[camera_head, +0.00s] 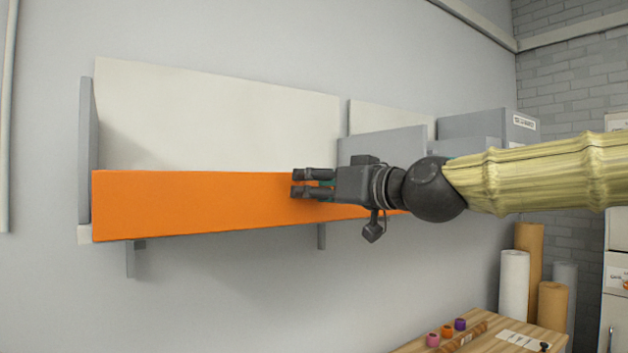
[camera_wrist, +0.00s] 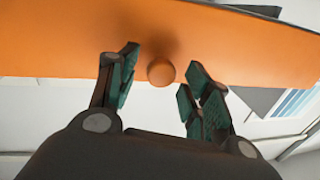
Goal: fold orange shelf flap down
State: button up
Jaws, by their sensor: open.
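The orange shelf flap (camera_head: 190,205) stands upright along the front of the wall shelf in the head view. It fills the upper part of the wrist view (camera_wrist: 60,40). A round orange knob (camera_wrist: 160,72) sticks out from the flap and lies between my fingertips in the wrist view. My gripper (camera_head: 298,184) is in front of the flap, toward its right part. In the wrist view my gripper (camera_wrist: 158,85) is open, with a finger on each side of the knob and gaps beside it. The head view does not show the knob; my gripper hides that spot.
The shelf has a pale back panel (camera_head: 215,120), a grey left end (camera_head: 86,150) and brackets below. Grey boxes (camera_head: 475,125) stand at its right. A wooden table (camera_head: 490,340) with small colored rolls is at lower right, near upright paper rolls (camera_head: 514,285).

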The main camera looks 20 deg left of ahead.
jog(key=shift+w+a, duration=0.15)
jog(key=shift+a, duration=0.2)
jog(key=shift+d, duration=0.1)
jog(key=shift+c, duration=0.2)
grip_shut()
jog(key=shift+f+b, duration=0.25)
jog(key=shift+b, duration=0.25)
